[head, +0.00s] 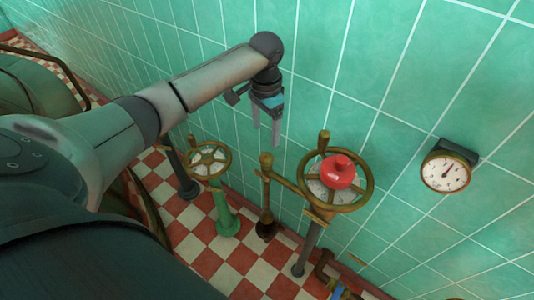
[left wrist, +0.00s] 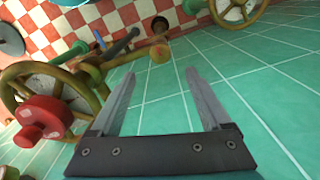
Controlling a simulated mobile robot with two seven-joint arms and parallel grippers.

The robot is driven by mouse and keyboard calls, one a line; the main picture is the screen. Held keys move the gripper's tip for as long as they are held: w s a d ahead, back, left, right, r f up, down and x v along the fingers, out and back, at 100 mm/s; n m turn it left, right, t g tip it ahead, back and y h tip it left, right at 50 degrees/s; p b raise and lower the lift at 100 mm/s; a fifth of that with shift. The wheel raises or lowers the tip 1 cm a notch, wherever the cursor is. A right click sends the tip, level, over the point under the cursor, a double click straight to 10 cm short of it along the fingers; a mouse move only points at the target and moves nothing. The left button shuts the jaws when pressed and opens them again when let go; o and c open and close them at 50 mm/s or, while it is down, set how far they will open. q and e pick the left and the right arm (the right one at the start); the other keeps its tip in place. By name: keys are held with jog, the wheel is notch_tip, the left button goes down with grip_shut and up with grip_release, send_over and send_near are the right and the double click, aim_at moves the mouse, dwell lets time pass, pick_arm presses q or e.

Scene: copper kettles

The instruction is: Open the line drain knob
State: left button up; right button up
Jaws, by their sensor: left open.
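No label marks which part is the line drain knob. A red knob (head: 340,171) sits at the centre of a brass handwheel (head: 367,196); in the left wrist view the red knob (left wrist: 42,122) is at the lower left, beside the left finger. An upright brass post with a rounded top (head: 266,180) stands left of that wheel. My left gripper (head: 265,140) is open and empty, fingers pointing down, above and left of the red knob and touching nothing. In the left wrist view the gripper (left wrist: 160,73) shows both fingers apart, with a brass rounded end (left wrist: 159,52) beyond them.
A second brass handwheel (head: 208,160) stands further left, with a green pipe stand (head: 225,215) below it. A round gauge (head: 446,172) is on the green tiled wall at right. The floor is red and white checks. Low pipes with a blue part (head: 340,292) lie at the bottom.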

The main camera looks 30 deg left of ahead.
aim_at(266, 157)
pick_arm(q)
notch_tip(266, 157, down, 10)
jog(key=b, duration=0.2)
jog(key=shift+w+f+b, duration=0.1)
jog(key=shift+f+b, duration=0.05)
jog(key=shift+b, duration=0.15)
pick_arm(e)
jog(key=w+f, duration=0.2)
jog(key=shift+d+f, duration=0.3)
jog(key=shift+f, duration=0.1)
jog(key=shift+s, duration=0.1)
pick_arm(q)
grip_shut()
pick_arm(e)
jog(key=shift+s, duration=0.15)
